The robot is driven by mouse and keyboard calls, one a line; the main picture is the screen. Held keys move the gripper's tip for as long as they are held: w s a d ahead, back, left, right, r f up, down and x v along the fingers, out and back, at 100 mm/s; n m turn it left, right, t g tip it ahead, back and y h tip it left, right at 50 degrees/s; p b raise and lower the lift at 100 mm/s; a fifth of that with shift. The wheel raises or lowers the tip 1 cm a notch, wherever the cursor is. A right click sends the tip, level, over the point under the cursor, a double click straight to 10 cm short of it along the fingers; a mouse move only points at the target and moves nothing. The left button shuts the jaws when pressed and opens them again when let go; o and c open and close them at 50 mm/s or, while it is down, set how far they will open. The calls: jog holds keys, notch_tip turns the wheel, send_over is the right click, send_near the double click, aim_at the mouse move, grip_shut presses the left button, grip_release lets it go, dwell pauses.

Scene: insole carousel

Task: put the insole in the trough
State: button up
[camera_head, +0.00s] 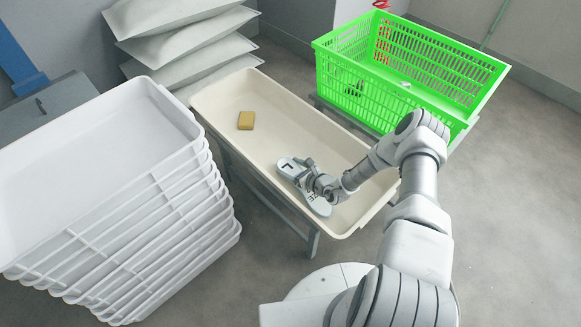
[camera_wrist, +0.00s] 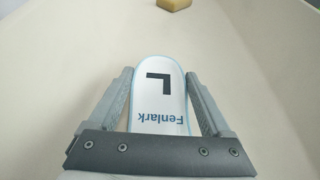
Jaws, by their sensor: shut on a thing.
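A white insole (camera_head: 318,205) with a blue edge, a black L and the word Fenlark is at the near end of a cream trough (camera_head: 225,95). In the wrist view the insole (camera_wrist: 161,85) lies between the two fingers. My gripper (camera_head: 300,170) is over the trough and shut on the insole across its width. In the wrist view my gripper (camera_wrist: 160,95) has a finger along each side of it. I cannot tell whether the insole touches the trough floor (camera_wrist: 60,75). The insole's lower end is hidden by my gripper in the wrist view.
A yellow-brown block (camera_head: 246,120) lies in the trough's far part; it also shows in the wrist view (camera_wrist: 173,4). A green crate (camera_head: 395,107) stands right of the trough. Stacked white trays (camera_head: 190,165) stand left, and grey sacks (camera_head: 190,50) are piled behind.

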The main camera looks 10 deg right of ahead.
jog(key=shift+f+b, duration=0.35)
jog(key=shift+f, duration=0.15)
jog(key=o, duration=1.3)
notch_tip(320, 180, up, 7)
jog(key=p, duration=0.6)
send_over(322, 200)
